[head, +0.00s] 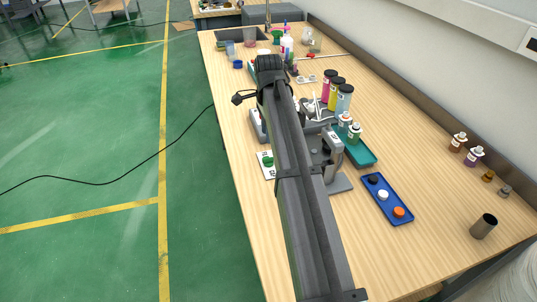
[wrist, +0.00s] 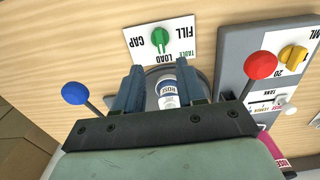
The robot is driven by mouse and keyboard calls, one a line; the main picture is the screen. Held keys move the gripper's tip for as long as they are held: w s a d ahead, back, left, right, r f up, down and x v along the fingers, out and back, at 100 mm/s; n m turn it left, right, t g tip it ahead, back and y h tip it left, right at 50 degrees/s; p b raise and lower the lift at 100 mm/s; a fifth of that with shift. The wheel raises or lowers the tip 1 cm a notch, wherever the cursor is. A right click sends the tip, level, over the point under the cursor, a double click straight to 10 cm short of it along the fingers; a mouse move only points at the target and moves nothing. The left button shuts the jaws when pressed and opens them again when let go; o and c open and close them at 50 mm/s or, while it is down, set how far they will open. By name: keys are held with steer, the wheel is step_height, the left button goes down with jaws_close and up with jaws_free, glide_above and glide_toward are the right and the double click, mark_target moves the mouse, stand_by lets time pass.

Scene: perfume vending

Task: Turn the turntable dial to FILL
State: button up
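In the wrist view, a green dial (wrist: 161,38) sits on a white plate (wrist: 141,54) marked FILL, LOAD and CAP. The dial's raised grip runs up and down the picture, its lower end toward LOAD; which end is the pointer is unclear. The dial also shows in the head view (head: 267,161), left of my arm. My gripper (wrist: 160,68) is open, its two blue-grey fingers apart below the dial and not touching it. A small white-labelled bottle (wrist: 166,95) shows between the fingers, seemingly beyond them, on a round grey base. In the head view my arm hides the gripper.
In the wrist view a blue-knobbed lever (wrist: 75,93) stands left, and a red-knobbed lever (wrist: 260,65) and yellow dial (wrist: 293,57) stand right. In the head view, a teal tray (head: 360,156) and blue tray (head: 392,207) lie right of my arm.

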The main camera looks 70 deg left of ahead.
mark_target(269, 157)
step_height(269, 157, down, 10)
steer(key=shift+f, duration=0.1)
stand_by(0.4)
steer(key=shift+c, duration=0.2)
jaws_close()
